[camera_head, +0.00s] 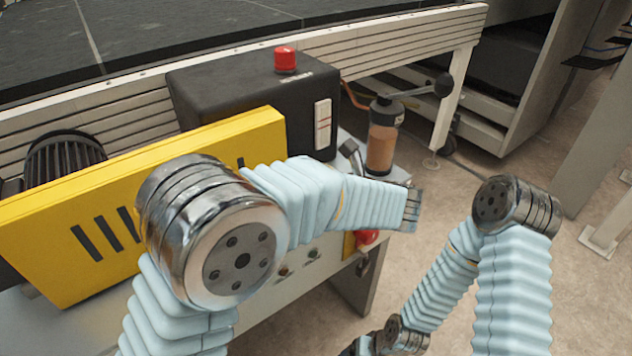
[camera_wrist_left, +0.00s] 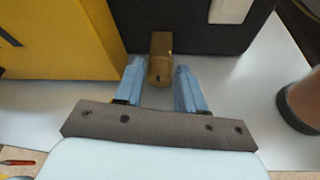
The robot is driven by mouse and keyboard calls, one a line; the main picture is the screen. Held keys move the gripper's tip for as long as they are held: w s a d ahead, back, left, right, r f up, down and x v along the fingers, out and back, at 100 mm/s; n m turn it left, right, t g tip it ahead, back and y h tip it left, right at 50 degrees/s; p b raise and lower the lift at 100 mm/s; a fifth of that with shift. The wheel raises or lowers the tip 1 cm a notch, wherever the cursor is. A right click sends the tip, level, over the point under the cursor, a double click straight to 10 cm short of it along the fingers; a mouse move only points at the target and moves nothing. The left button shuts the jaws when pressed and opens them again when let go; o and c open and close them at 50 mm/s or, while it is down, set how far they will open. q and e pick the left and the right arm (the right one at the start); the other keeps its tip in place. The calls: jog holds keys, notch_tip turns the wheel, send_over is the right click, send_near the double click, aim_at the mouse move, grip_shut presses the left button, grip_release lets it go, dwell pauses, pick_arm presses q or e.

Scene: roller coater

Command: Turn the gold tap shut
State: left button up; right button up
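The gold tap (camera_wrist_left: 160,60) shows in the left wrist view as a short brass-coloured piece with a rounded near end and a small dark mark. It stands against the foot of the black box, above the grey top. My left gripper (camera_wrist_left: 158,88) is open, one blue finger on each side of the tap's near end. Gaps show between the fingers and the tap; I cannot tell how deep it sits between them. In the head view my left arm hides the tap and the left fingers. My right gripper is not in view; only right arm links show.
The black box (camera_head: 250,100) carries a red button (camera_head: 286,58). A yellow panel (camera_head: 90,215) stands left of it. An amber bottle (camera_head: 382,140) with a black-knobbed lever stands to the right. A red knob (camera_head: 367,237) is on the machine's front.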

pick_arm(q)
jog(key=v, duration=1.3)
jog(key=shift+s, duration=0.25)
jog(key=shift+d+r, duration=0.15)
jog(key=shift+d, duration=0.05)
